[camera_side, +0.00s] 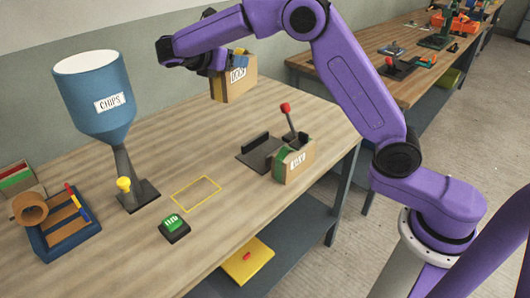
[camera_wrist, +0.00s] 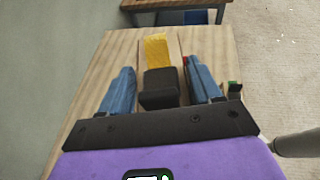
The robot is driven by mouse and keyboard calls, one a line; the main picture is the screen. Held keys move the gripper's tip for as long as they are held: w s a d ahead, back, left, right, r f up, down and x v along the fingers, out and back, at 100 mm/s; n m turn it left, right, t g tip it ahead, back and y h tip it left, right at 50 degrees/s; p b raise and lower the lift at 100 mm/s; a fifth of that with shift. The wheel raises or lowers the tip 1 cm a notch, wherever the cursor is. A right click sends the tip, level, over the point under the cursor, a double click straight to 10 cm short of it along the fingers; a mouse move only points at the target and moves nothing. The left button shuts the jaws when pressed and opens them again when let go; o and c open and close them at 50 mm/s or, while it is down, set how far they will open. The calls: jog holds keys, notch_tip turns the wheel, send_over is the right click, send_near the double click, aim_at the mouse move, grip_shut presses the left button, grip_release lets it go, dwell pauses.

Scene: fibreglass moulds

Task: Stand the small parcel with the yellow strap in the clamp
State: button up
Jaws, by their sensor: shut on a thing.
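The parcel with the yellow strap (camera_side: 239,82) is a small tan box with a white label, held up in the air above the back of the table. My gripper (camera_side: 228,61) is shut on its upper part. In the wrist view the yellow strap (camera_wrist: 157,48) shows between and beyond my blue fingers (camera_wrist: 160,85). The clamp (camera_side: 256,152) is a dark fixture with a red-knobbed lever (camera_side: 287,117), on the table's right side, below and right of the held parcel. A second box, with a green strap (camera_side: 296,164), stands at the clamp's front right; I cannot tell if it is gripped.
A blue hopper marked CHIPS (camera_side: 93,92) stands at left, with a yellow knob (camera_side: 124,184) by its base. A green button (camera_side: 174,226) and an empty yellow outline (camera_side: 196,193) lie in front. A blue tray (camera_side: 62,235) is at far left. The table's middle is clear.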

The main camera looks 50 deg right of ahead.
jog(key=shift+s+d+f+m+g, duration=0.55)
jog(key=shift+d+f, duration=0.7)
jog(key=shift+f, duration=2.6)
jog(key=shift+s+d+f+m+g, duration=0.35)
jog(key=shift+s+d+f, duration=0.6)
jog(key=shift+f, duration=2.9)
jog(key=shift+s+d+f+m+g, duration=0.4)
jog(key=shift+d+f, duration=1.1)
jog(key=shift+f, duration=2.35)
jog(key=shift+w, duration=0.1)
jog(key=o, duration=1.6)
